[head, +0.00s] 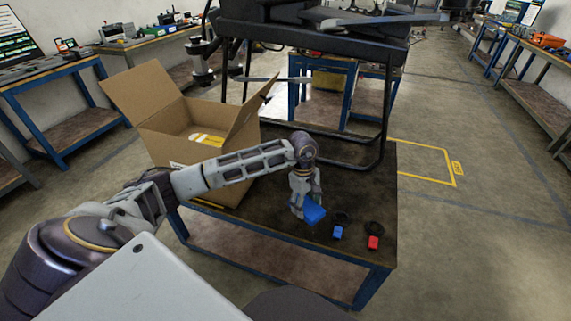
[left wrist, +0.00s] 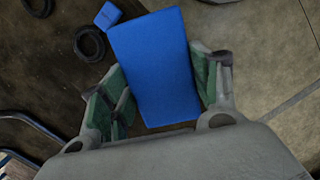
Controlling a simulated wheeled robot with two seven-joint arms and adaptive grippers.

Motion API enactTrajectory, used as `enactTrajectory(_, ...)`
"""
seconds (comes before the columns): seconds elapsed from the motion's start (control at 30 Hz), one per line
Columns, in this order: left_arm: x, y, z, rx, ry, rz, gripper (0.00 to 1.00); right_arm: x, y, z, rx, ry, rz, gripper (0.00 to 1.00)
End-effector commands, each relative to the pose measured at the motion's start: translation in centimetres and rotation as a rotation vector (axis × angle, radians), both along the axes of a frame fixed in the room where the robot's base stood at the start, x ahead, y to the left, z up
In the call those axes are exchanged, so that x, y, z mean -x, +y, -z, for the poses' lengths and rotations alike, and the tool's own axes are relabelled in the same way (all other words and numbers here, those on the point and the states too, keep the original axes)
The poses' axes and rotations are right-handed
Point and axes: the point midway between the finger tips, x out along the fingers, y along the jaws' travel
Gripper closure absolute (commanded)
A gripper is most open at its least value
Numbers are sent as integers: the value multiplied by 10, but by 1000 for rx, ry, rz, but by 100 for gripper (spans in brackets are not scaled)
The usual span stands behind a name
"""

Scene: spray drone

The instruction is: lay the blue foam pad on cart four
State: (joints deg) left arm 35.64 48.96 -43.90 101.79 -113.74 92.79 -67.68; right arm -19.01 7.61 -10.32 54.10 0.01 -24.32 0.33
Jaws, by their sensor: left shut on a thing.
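A blue foam pad (head: 315,214) is in my left gripper (head: 306,198), over the front part of a dark-topped cart with a blue frame (head: 300,240). In the left wrist view the pad (left wrist: 155,65) lies between the two green-padded fingers (left wrist: 160,88), which are shut on it. The pad appears raised above the dark top, though the exact gap is hard to tell. No readable number shows on the cart, so I cannot tell whether it is cart four. My right gripper is not in view.
A small blue block (head: 338,232), a red block (head: 373,243) and black rings (head: 375,228) lie near the cart's front right. An open cardboard box (head: 172,115) stands at its left, and a large black drone frame (head: 385,100) behind. A yellow-marked floor area (head: 450,165) is free at right.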

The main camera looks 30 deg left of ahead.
Motion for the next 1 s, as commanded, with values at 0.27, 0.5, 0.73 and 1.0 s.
enactTrajectory(0.27, -5, 9, 3, 0, -1, -241, 47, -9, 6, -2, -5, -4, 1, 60)
enactTrajectory(0.5, -8, 17, 5, 0, -1, -446, 47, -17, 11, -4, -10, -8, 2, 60)
enactTrajectory(0.73, -12, 24, 7, 0, -2, -640, 47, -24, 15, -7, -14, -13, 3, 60)
enactTrajectory(1.0, -16, 33, 9, -1, -2, -867, 47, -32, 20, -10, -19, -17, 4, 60)
